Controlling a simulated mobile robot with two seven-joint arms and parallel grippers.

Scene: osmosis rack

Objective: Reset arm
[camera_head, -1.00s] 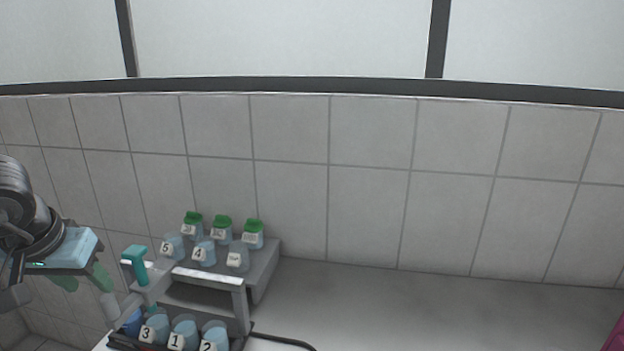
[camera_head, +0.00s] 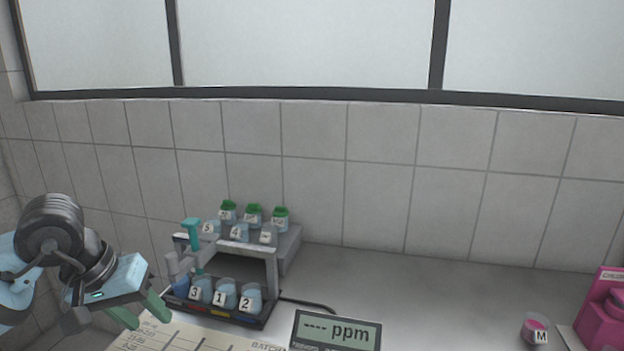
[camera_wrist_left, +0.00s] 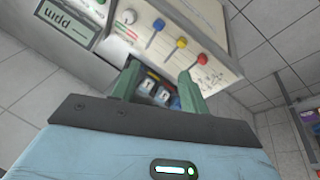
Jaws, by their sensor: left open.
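My left gripper (camera_head: 140,311) is at the lower left of the head view, left of the rack. In the left wrist view the open fingers (camera_wrist_left: 158,88) point toward a white panel (camera_wrist_left: 160,25) with knobs and coloured levers. My right gripper is in neither view.
The osmosis rack (camera_head: 272,258) holds several numbered cups in front and green-capped bottles behind. A pink device (camera_head: 603,315) and a cup marked M (camera_head: 534,329) stand right. The middle counter is clear.

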